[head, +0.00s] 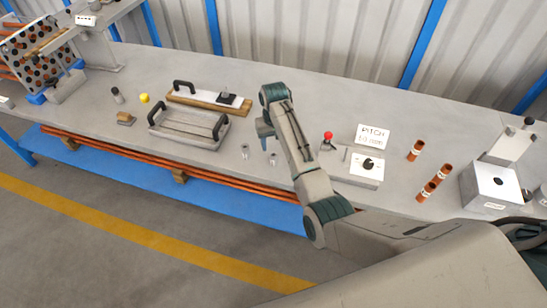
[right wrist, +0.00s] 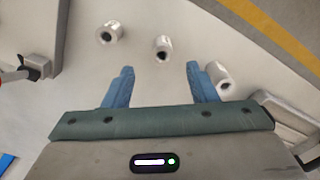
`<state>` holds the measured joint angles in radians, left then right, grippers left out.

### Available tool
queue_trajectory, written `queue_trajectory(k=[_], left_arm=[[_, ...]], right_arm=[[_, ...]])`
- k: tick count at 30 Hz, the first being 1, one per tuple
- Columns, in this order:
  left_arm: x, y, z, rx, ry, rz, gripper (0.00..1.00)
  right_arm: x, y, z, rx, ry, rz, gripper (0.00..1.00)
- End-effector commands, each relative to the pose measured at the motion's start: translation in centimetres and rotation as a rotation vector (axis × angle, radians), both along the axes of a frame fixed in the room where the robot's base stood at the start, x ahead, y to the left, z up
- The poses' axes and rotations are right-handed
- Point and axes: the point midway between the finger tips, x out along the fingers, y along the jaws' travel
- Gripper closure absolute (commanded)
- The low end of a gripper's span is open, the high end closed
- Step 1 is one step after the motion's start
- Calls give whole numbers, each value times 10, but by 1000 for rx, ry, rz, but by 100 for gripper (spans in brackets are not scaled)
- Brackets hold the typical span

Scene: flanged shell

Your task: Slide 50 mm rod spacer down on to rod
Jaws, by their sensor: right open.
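Small silver hollow cylinders stand on the bench in the head view, one (head: 245,151) left of another (head: 273,159). In the right wrist view three show: one upper left (right wrist: 110,32), one in the middle (right wrist: 162,48), one (right wrist: 220,78) beside the right-hand finger and partly behind it. I cannot tell which piece is the 50 mm spacer. My right gripper (right wrist: 160,84) is open and empty, its blue fingers apart; in the head view it (head: 265,132) hangs over the bench, partly hidden by my arm. No rod is clearly identifiable. My left gripper is not seen.
A handled tray (head: 190,128) and a wooden-based tool (head: 208,98) lie left of my gripper. A drilled plate with tubes (head: 38,52) is far left.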

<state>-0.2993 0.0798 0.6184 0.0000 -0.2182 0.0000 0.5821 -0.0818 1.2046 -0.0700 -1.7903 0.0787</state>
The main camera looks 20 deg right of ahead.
Motion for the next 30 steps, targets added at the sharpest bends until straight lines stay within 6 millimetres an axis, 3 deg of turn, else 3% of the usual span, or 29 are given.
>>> queue_trajectory(k=[10, 18, 27, 30], left_arm=[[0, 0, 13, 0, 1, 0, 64], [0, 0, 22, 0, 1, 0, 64], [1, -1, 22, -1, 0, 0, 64], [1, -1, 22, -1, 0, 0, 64]], right_arm=[[0, 1, -30, 0, 1, 0, 48], [1, 3, -66, 0, 0, -1, 48], [2, 3, -73, 0, -3, -1, 48], [2, 3, -72, 0, -3, -1, 66]])
